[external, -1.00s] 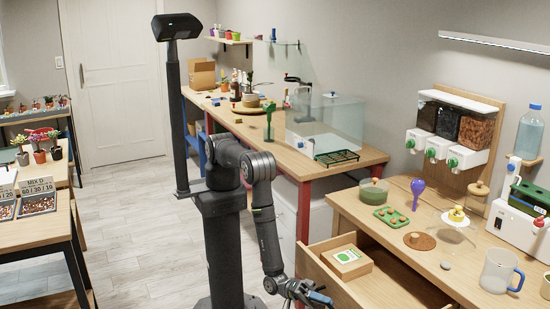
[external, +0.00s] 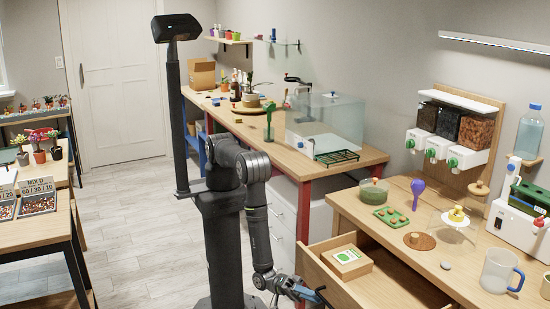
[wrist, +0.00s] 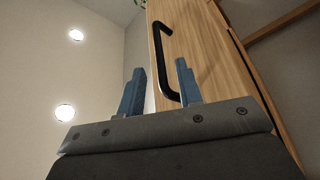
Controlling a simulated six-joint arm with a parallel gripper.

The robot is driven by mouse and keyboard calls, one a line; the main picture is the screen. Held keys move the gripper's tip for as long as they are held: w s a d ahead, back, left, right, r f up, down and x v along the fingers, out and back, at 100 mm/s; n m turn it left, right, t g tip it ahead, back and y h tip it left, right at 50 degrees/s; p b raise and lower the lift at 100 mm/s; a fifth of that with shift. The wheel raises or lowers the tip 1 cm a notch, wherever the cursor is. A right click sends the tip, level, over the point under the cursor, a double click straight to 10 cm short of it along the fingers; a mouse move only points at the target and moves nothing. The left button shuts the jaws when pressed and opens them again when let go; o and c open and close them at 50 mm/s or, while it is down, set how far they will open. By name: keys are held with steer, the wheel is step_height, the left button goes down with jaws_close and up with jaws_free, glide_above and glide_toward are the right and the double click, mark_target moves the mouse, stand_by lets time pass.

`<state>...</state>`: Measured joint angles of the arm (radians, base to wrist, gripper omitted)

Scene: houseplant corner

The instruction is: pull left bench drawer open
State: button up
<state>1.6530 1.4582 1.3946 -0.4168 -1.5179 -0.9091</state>
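The wooden bench drawer (external: 390,282) stands pulled out from the left part of the front bench in the external view. A small box with a green label (external: 347,262) lies inside it. My gripper (external: 312,296) is low in front of the drawer front, at the bottom of the picture. In the wrist view, the two blue fingers of my gripper (wrist: 160,66) are apart. The black bar handle (wrist: 158,45) on the wooden front shows between and beyond the fingertips, and no finger is seen pressed on it. The exact gap to the handle cannot be told.
The bench top (external: 450,257) above the drawer carries a green tray (external: 391,217), a glass dome (external: 457,222) and a glass mug (external: 498,271). A white drawer cabinet (external: 283,220) stands under the rear bench, beside my arm. The floor (external: 130,240) to the left is clear.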

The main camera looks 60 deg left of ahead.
mark_target(322, 298)
steer(key=v, duration=1.2)
steer(key=shift+d, duration=0.1)
steer(key=x, duration=1.7)
steer(key=shift+w+d, duration=0.1)
steer(key=shift+d, duration=0.1)
steer(key=shift+a, duration=0.1)
steer(key=shift+a, duration=0.25)
steer(key=v, duration=1.6)
steer(key=shift+s+a, duration=0.2)
steer(key=shift+a, duration=0.15)
steer(key=shift+f, duration=0.1)
